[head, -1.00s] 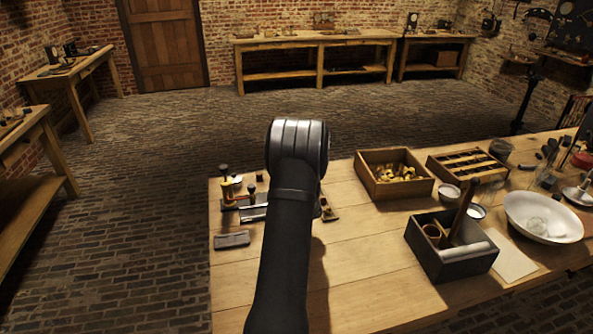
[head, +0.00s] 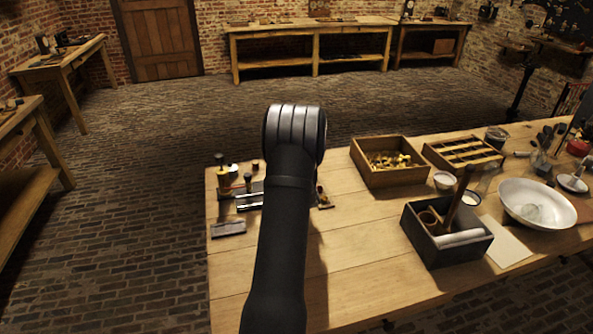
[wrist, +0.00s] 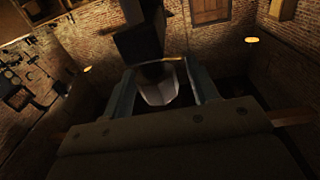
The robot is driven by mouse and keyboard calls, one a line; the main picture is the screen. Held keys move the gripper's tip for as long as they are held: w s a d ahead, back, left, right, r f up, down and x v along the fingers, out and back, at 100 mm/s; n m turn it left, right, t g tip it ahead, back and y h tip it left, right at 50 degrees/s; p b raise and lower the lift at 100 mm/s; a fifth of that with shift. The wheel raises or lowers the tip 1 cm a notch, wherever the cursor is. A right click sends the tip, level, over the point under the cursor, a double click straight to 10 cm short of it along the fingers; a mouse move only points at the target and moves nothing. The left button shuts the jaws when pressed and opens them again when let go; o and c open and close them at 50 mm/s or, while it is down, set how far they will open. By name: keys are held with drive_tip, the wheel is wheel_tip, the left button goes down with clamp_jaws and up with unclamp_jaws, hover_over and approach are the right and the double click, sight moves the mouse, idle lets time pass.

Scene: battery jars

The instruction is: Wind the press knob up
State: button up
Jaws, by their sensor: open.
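A small group of brass and dark metal fittings stands at the left end of the wooden table in the head view. A dark-topped post (head: 220,163) and a second dark knob (head: 248,178) rise from it; I cannot tell which is the press knob. My arm covers the right part of this group. My gripper is hidden behind my arm in the head view. In the wrist view my gripper (wrist: 163,80) is open, its two fingers apart, with a pale, blurred shape (wrist: 160,92) showing between them. I cannot tell whether anything touches the fingers.
A flat grey block (head: 228,229) lies in front of the fittings. To the right are a wooden box of brass parts (head: 375,183), a slotted wooden tray (head: 440,160), a dark box with a roll (head: 425,253) and a white bowl (head: 510,193). The table's front middle is clear.

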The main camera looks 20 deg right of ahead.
drive_tip(key=s, duration=1.7)
drive_tip(key=shift+a, duration=0.45)
drive_tip(key=w+a+r+m+h, duration=0.2)
drive_tip(key=w+a+m+h, duration=0.35)
drive_tip(key=h, duration=0.25)
drive_tip(key=a+f+m+g+h, duration=0.2)
drive_tip(key=a+m+g+h, duration=0.2)
drive_tip(key=a+g, duration=0.25)
drive_tip(key=shift+n+t, duration=0.25)
drive_tip(key=x, duration=1.6)
drive_tip(key=shift+s+d+r, duration=0.1)
drive_tip(key=shift+d+r, duration=0.05)
drive_tip(key=shift+d, duration=0.45)
drive_tip(key=c, duration=1)
